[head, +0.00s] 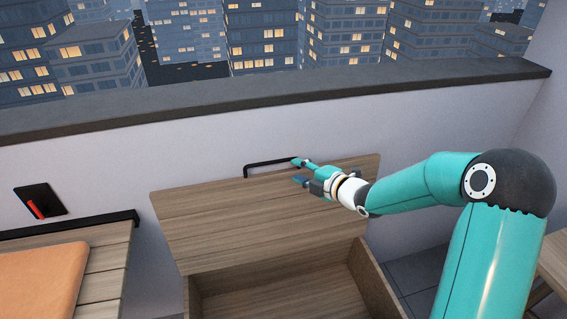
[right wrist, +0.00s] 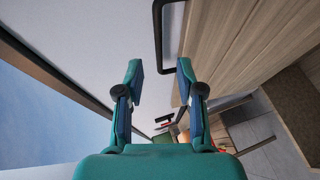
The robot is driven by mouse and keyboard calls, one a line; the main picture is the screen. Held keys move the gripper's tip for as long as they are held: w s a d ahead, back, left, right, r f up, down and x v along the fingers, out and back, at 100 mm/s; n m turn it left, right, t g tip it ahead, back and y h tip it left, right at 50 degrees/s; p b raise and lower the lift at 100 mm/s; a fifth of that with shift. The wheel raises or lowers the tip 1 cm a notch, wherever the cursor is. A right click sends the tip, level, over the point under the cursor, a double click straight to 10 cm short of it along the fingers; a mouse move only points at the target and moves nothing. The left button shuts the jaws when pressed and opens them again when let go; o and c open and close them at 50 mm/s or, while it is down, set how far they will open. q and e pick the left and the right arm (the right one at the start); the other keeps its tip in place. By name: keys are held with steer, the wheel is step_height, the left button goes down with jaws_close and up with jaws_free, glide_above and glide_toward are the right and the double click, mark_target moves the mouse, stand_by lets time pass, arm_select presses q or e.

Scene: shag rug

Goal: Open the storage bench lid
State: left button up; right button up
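The storage bench lid (head: 230,220) is a wooden panel that stands raised and tilted back in the head view. The open box (head: 275,295) of the bench shows below it. A black bar handle (head: 268,164) sits at the lid's top edge, and it also shows in the right wrist view (right wrist: 157,35). My right gripper (head: 297,171) is at the handle's right end, with its fingers apart. In the right wrist view the right gripper (right wrist: 159,67) is open with nothing clearly held, and the handle lies just beyond the fingertips. My left gripper is not in view.
A slatted wooden surface with an orange cushion (head: 42,285) is at the left. A pale wall with a dark ledge (head: 260,90) runs behind the lid. A black wall plate with a red lever (head: 38,203) is at the left. Grey floor tiles show at right.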

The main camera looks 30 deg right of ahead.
glide_above(282, 182)
step_height(282, 182, down, 2)
steer(key=shift+f+p, duration=0.15)
steer(key=shift+p, duration=0.3)
jaws_close()
